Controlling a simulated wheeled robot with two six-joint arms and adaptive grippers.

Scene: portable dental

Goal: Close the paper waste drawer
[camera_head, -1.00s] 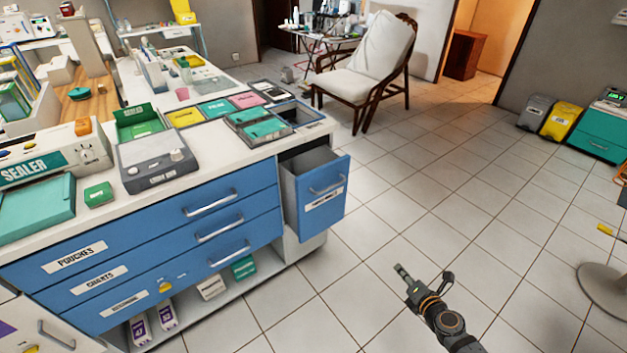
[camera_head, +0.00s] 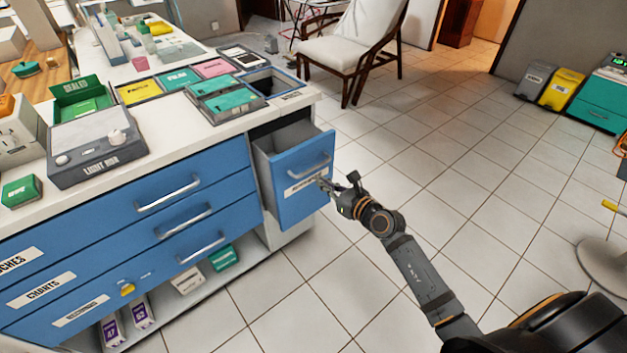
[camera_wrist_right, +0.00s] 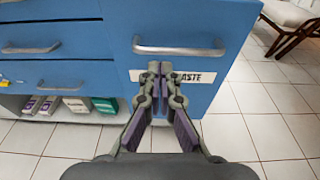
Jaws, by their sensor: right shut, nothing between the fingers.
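The paper waste drawer (camera_head: 298,202) is a blue-fronted drawer at the right end of the cabinet, pulled open with its grey inside showing. It has a silver handle (camera_head: 309,168) and a white label below it. My right gripper (camera_head: 325,184) is shut and empty, right at the drawer front near the label. In the right wrist view the gripper's fingertips (camera_wrist_right: 154,72) cover part of the label reading "...ASTE", just below the handle (camera_wrist_right: 178,46). I cannot tell whether the tips touch the front. My left gripper is not in view.
The cabinet's other blue drawers (camera_head: 190,190) are shut. The counter holds a light box (camera_head: 97,148) and colored trays (camera_head: 222,100). A cushioned chair (camera_head: 345,50) stands behind. The tiled floor (camera_head: 440,150) right of the drawer is clear.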

